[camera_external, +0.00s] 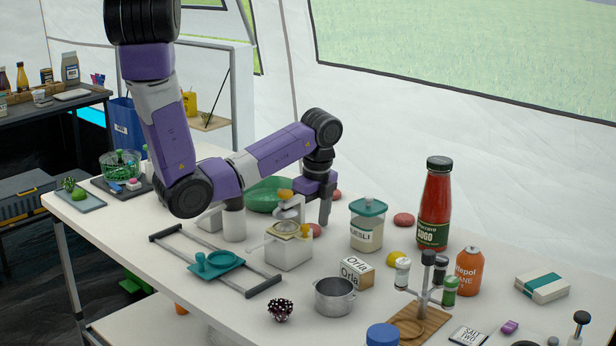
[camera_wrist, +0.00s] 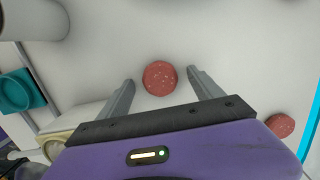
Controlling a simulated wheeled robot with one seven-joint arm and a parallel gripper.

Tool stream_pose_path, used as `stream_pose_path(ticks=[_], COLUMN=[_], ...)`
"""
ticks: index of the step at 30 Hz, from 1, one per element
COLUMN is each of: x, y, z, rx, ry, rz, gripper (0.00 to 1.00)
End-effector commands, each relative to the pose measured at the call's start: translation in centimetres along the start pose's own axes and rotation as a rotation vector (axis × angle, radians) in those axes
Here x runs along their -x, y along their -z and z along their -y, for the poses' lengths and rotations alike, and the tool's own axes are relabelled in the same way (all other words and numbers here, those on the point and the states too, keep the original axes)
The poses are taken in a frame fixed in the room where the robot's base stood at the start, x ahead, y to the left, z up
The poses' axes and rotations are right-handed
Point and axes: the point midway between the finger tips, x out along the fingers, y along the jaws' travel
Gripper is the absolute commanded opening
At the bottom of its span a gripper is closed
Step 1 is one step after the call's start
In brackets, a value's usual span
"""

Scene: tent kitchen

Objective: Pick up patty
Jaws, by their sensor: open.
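A round, reddish, speckled patty (camera_wrist: 160,78) lies flat on the white table, between the tips of my open gripper (camera_wrist: 160,80) in the wrist view. Table surface shows between the patty and each finger. A second patty (camera_wrist: 280,126) lies to the lower right there. In the external view my gripper (camera_external: 313,217) points down behind the white press-like device. One patty (camera_external: 315,230) is partly hidden beside the finger, another (camera_external: 336,194) lies behind, and a third (camera_external: 403,219) lies right of the jar. I cannot tell fingertip height exactly.
The white device (camera_external: 289,252) stands close in front of my gripper. A muesli jar (camera_external: 367,226) stands to its right, a green bowl (camera_external: 262,197) behind left, and a white cup (camera_external: 234,224) to the left. A red sauce bottle (camera_external: 434,205) stands farther right.

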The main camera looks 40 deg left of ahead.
Motion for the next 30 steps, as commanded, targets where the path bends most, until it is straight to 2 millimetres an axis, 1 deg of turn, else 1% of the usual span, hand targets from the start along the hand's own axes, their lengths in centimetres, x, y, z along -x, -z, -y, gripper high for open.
stream_pose_path(ticks=[1, 2, 3, 11, 18, 22, 26, 30], x=[0.0, 0.0, 0.0, 0.0, 0.1, 0.4, 1.3, 2.7], y=[0.0, 0.0, 0.0, 0.0, 0.0, 0.0, -0.1, -0.3], z=[0.0, 0.0, 0.0, 0.0, 0.0, 0.0, 0.0, 0.0], rx=[0.000, 0.000, 0.000, 0.000, 0.000, 0.000, 0.000, 0.001], ry=[0.000, 0.000, 0.000, 0.000, 0.000, 0.000, 0.000, 0.000], rz=[0.000, 0.000, 0.000, 0.000, 0.000, 0.000, 0.000, 0.000], gripper=[0.76, 0.70, 0.62, 0.11, 0.10, 0.10, 0.10, 0.10])
